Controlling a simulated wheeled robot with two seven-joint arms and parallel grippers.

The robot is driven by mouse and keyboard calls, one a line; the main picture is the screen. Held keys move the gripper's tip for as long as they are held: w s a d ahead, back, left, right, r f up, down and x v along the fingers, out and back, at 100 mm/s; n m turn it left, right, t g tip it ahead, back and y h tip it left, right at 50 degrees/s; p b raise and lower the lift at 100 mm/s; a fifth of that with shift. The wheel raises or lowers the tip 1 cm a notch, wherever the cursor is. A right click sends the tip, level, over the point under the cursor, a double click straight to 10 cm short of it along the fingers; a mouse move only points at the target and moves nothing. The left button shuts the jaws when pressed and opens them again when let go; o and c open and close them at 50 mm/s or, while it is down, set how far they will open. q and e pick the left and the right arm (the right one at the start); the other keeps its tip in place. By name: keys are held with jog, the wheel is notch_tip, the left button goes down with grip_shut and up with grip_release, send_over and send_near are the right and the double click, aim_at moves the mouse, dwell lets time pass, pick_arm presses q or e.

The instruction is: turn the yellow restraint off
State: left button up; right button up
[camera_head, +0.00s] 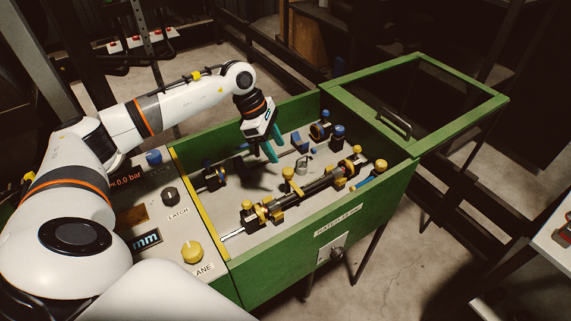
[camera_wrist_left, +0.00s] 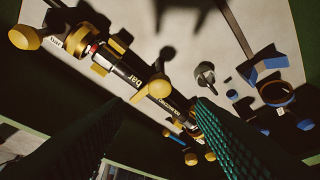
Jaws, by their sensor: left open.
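The yellow restraint seems to be the yellow-knobbed fitting (camera_head: 288,174) at the middle of a black hose (camera_head: 315,188) in the green box. Yellow-knobbed fittings also stand at both hose ends, so I cannot tell for sure which one is meant. In the left wrist view a round yellow knob (camera_wrist_left: 158,88) rises over the hose (camera_wrist_left: 124,72). My left gripper (camera_head: 268,154) hangs inside the box, above and behind the hose, pointing down. Its teal fingers are apart with nothing between them. They also show in the left wrist view (camera_wrist_left: 160,108). My right gripper is not in view.
The box's green front wall (camera_head: 330,220) and open framed lid (camera_head: 430,88) bound the space. A panel with a yellow knob (camera_head: 191,252) is at left.

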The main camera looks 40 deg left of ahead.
aim_at(287, 170)
pick_arm(q)
jog(key=p+x, duration=0.1)
jog(key=x, duration=0.5)
jog(key=shift+d, duration=0.15)
jog(key=shift+x, duration=0.8)
jog(key=shift+c, duration=0.5)
grip_shut()
